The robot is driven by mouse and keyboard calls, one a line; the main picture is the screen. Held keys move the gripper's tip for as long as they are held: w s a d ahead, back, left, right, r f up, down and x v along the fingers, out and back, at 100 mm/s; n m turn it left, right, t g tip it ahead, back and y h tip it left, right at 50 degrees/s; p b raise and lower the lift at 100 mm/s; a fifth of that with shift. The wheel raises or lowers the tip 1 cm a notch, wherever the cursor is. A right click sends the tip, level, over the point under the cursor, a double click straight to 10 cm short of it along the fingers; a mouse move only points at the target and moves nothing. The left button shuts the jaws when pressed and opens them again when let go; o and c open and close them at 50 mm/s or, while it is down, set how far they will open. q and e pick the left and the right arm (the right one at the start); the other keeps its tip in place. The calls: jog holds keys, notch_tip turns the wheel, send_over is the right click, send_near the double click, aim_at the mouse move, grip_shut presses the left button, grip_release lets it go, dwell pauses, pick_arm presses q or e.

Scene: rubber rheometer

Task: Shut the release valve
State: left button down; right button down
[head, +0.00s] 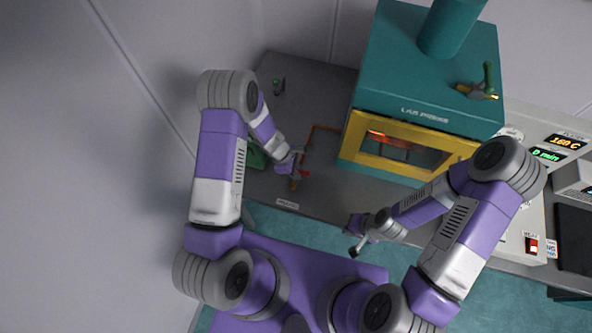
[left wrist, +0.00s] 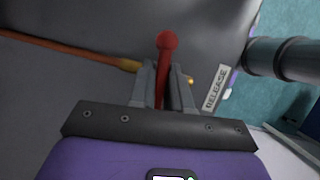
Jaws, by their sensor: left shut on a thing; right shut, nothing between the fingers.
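The release valve has a red lever handle (left wrist: 167,62) with a round knob, seen in the left wrist view between my left fingers. In the head view the valve (head: 294,184) is a small brass body with a bit of red, at the end of a copper pipe (head: 308,145). My left gripper (head: 297,163) is at the valve; it also shows in the left wrist view (left wrist: 163,85), shut on the red handle. My right gripper (head: 355,250) is shut and empty, in front of the bench edge. The valve body is mostly hidden by my gripper.
A teal press (head: 425,60) with a yellow-framed window stands right of the valve. A second valve with a green handle (head: 488,78) sits on its top. A release label (left wrist: 216,87) lies near the valve. Control panels (head: 547,155) are at the right.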

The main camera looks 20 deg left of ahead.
pick_arm(q)
jog(key=shift+m+g, duration=0.3)
jog(key=shift+m, duration=0.5)
jog(key=c, duration=1.2)
grip_release()
jog(key=shift+o, duration=0.2)
jog(key=shift+r, duration=0.1)
jog(key=v, duration=0.7)
jog(key=shift+a+r, duration=0.1)
jog(key=shift+r, duration=0.15)
